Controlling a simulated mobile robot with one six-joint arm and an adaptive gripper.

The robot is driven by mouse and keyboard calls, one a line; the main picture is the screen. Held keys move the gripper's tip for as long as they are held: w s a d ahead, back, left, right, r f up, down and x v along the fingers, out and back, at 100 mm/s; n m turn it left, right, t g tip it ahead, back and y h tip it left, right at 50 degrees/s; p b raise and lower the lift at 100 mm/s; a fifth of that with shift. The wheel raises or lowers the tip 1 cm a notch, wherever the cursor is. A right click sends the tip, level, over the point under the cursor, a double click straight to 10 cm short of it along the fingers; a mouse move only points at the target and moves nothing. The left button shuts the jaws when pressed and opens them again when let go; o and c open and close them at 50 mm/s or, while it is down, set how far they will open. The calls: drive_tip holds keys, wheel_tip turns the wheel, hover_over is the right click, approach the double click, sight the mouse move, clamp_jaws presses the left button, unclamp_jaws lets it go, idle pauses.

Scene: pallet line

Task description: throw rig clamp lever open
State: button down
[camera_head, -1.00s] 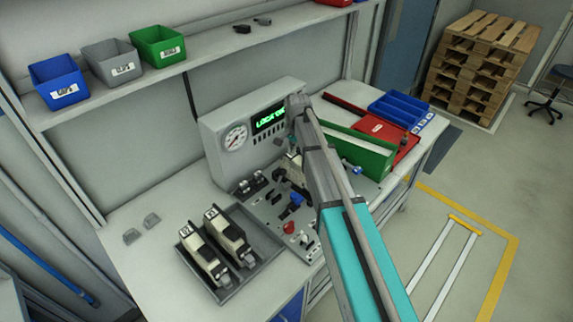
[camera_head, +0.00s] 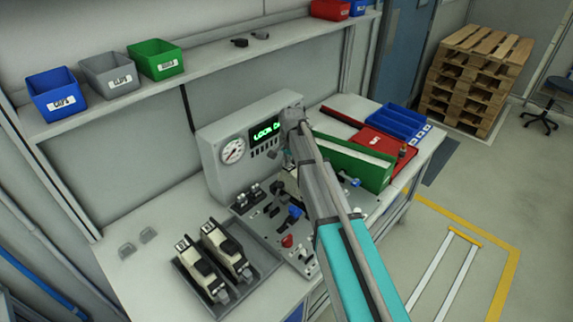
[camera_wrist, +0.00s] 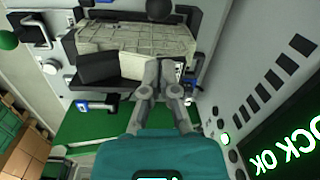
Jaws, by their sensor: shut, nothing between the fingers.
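The test rig is a grey console (camera_head: 215,150) with a dial and a green lit display, on a base plate with switches and fittings. A blue-handled part (camera_head: 293,214) stands on the plate; I cannot tell whether it is the clamp lever. My gripper (camera_wrist: 161,66) is shut and empty, its fingertips in front of a pale ribbed block (camera_wrist: 140,45) with a dark part. I cannot tell whether they touch it. A blue-ended fitting (camera_wrist: 97,106) is left of the fingers.
A tray (camera_head: 258,268) with two pale-and-black units is left of the rig. A green box (camera_head: 372,172), red case (camera_head: 398,147) and blue tray (camera_head: 385,118) are on the right. A red mushroom button (camera_head: 287,241) is at the plate's front. The display (camera_wrist: 290,140) reads "LOCK OK".

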sight(276, 196)
drive_tip(key=shift+a+f+b, duration=0.15)
drive_tip(key=shift+f+b, duration=1.85)
drive_tip(key=shift+f, duration=0.1)
drive_tip(key=shift+a+f+b, duration=0.15)
drive_tip(key=shift+f+b, duration=1.85)
drive_tip(key=shift+f, duration=0.1)
drive_tip(key=shift+a, duration=0.2)
drive_tip(key=shift+d, duration=0.3)
drive_tip(key=shift+s+r, duration=0.1)
drive_tip(key=shift+s, duration=0.05)
